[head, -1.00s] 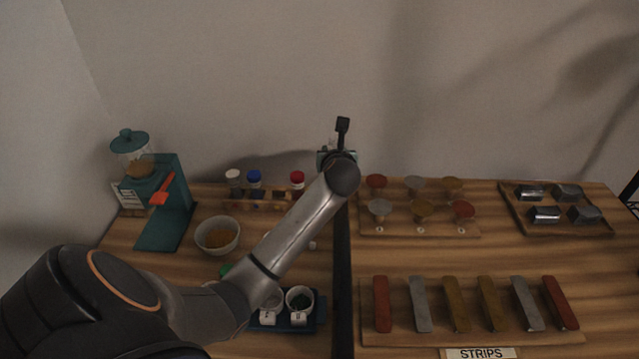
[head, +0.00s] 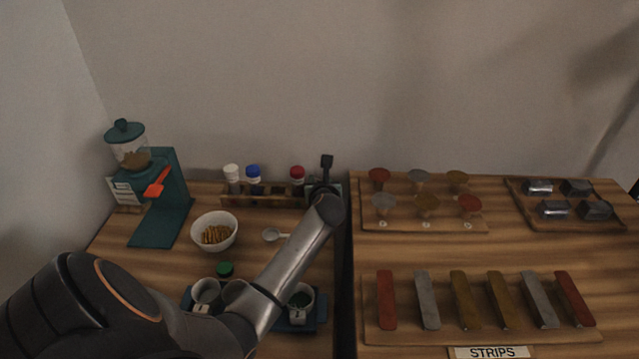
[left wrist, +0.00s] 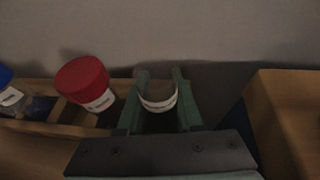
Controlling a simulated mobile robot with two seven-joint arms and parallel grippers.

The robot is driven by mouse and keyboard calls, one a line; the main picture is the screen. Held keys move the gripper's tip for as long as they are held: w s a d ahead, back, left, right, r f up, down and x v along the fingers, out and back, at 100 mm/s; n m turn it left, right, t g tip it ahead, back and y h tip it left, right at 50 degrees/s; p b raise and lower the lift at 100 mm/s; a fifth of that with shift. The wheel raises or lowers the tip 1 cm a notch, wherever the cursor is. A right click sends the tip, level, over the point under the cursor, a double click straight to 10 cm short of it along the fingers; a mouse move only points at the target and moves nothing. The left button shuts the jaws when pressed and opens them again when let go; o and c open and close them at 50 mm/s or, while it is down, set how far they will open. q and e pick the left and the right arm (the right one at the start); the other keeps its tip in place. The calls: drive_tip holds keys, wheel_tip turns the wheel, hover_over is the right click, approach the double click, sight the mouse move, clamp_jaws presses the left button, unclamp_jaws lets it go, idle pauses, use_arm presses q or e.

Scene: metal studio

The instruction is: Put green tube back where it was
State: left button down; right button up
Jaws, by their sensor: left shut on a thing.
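My left gripper (head: 325,184) is over the right end of the wooden tube rack (head: 272,200). In the left wrist view, the gripper (left wrist: 160,98) is shut on an open tube (left wrist: 158,97) with a white label, held between its green fingers. I see no cap on this tube. The tube's lower part is hidden, so I cannot tell whether it is inside a rack slot. A green cap (head: 225,269) lies on the table. My right gripper is not in view.
White-, blue- and red-capped tubes (head: 297,180) stand in the rack; the red one (left wrist: 85,82) is just left of the held tube. A bowl (head: 214,231), a spoon (head: 272,235), a grinder (head: 165,205) and cups (head: 301,299) stand nearby. A wooden board (head: 480,190) lies to the right.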

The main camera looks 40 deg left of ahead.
use_arm(q)
drive_tip(key=shift+f, duration=0.15)
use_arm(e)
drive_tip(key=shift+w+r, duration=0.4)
use_arm(q)
drive_tip(key=c, duration=0.8)
unclamp_jaws()
drive_tip(key=shift+c, duration=0.2)
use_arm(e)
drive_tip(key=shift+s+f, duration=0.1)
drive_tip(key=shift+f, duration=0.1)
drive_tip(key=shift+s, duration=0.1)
use_arm(q)
drive_tip(key=shift+r, duration=0.25)
drive_tip(key=p+v, duration=0.3)
drive_tip(key=v, duration=0.8)
drive_tip(key=shift+d, duration=0.15)
drive_tip(key=shift+s+d+r, duration=0.1)
drive_tip(key=shift+s+d, duration=0.15)
drive_tip(key=shift+s, duration=0.05)
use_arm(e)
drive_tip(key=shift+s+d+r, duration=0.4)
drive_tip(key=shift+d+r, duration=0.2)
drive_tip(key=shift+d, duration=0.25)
